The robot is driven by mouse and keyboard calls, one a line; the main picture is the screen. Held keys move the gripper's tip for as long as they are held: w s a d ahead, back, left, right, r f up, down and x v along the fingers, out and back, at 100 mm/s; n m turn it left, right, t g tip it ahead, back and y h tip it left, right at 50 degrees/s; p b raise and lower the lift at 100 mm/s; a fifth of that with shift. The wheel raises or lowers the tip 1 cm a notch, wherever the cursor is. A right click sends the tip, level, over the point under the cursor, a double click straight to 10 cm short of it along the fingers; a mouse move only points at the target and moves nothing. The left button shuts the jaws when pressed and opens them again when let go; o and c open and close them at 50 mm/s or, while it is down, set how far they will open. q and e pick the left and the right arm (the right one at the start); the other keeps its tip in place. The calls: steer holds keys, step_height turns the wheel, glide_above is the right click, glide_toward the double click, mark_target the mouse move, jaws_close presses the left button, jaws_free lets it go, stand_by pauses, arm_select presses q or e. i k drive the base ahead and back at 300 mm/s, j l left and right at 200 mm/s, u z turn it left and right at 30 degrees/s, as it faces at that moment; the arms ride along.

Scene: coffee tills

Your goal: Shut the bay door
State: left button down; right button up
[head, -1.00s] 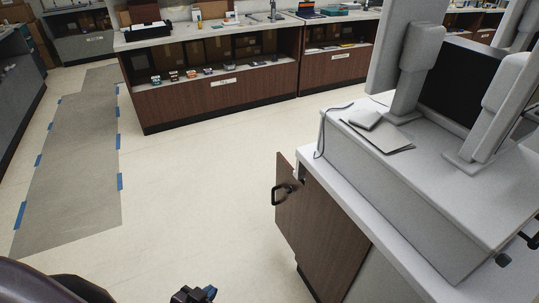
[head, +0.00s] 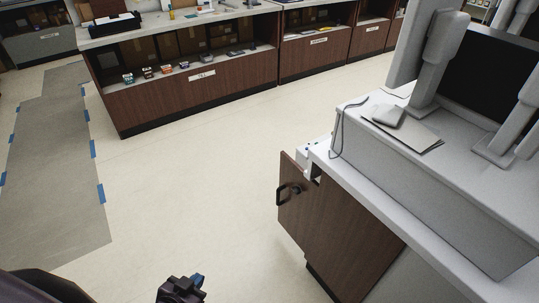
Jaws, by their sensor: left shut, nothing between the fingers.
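The bay door (head: 293,212) is a brown wooden panel with a black bar handle (head: 283,195), at the near end of the right-hand counter. It stands ajar, swung out from the brown cabinet side (head: 350,240), with a dark gap at its top edge. My left gripper (head: 187,287) is at the bottom edge of the head view, dark with a bit of blue. It is shut and empty, left of the door and apart from it. My right gripper is not in view.
The white counter (head: 375,200) carries a grey raised unit with a screen (head: 481,85) and a folder (head: 402,134). A brown display counter (head: 195,100) runs along the back. The pale floor (head: 190,190) between is clear, with a grey mat (head: 60,180) at left.

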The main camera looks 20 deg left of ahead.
mark_target(295, 212)
steer(key=j, duration=0.45)
steer(key=i+j, duration=0.1)
steer(key=j, duration=0.3)
steer(key=i+j, duration=0.35)
steer(key=j, duration=0.25)
steer(key=i+l, duration=0.1)
steer(key=i, duration=0.1)
